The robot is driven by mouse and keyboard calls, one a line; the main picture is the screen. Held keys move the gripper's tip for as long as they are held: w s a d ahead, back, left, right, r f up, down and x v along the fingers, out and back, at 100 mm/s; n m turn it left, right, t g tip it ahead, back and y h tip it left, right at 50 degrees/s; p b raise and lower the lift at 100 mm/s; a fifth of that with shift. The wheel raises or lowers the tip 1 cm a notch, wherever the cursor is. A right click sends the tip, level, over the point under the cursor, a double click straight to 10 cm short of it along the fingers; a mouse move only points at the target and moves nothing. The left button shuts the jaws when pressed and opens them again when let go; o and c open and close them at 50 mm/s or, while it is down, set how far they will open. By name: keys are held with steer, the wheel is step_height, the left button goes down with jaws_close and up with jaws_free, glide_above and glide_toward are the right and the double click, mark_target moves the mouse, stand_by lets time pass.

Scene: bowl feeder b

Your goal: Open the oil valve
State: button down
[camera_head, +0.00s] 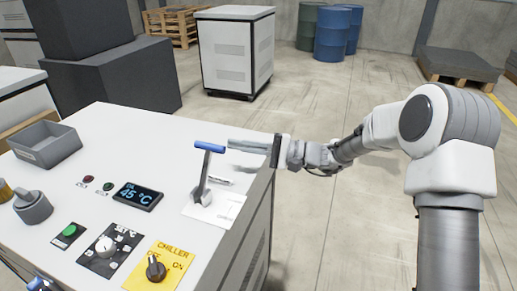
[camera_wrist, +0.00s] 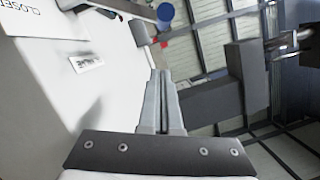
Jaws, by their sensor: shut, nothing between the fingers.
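The oil valve appears to be the grey lever (camera_head: 203,180) with a blue crossbar handle (camera_head: 210,147), standing nearly upright on a white plate (camera_head: 220,212) at the console's right side. In the wrist view its blue end (camera_wrist: 165,12) shows at the top, and the plate (camera_wrist: 28,18) reads "CLOSED" at upper left. My gripper (camera_head: 231,146) points left, with its fingertips just right of the blue handle in the head view. In the wrist view the fingers (camera_wrist: 160,76) are together and empty, with a visible gap to the blue end.
The white console top (camera_head: 150,135) carries a 45 °C display (camera_head: 138,196), a green button (camera_head: 69,231), a black dial (camera_head: 104,246) and a yellow chiller switch (camera_head: 156,266). A grey bin (camera_head: 47,146) sits at left.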

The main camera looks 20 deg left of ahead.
mark_target(206, 170)
steer(key=shift+s+a, duration=0.2)
steer(key=shift+a, duration=0.9)
steer(key=shift+s+d+r, duration=0.1)
steer(key=shift+s+r, duration=0.2)
steer(key=shift+s, duration=0.25)
steer(key=shift+s+d+r, duration=0.1)
steer(key=shift+s+r, duration=0.2)
steer(key=shift+s, duration=0.2)
steer(key=shift+s+a+r, duration=0.15)
steer(key=shift+s+r, duration=0.15)
steer(key=shift+s, duration=0.4)
steer(key=shift+b, duration=0.3)
steer(key=shift+s+r+n, duration=0.15)
steer(key=shift+r+n, duration=0.05)
steer(key=shift+n, duration=0.1)
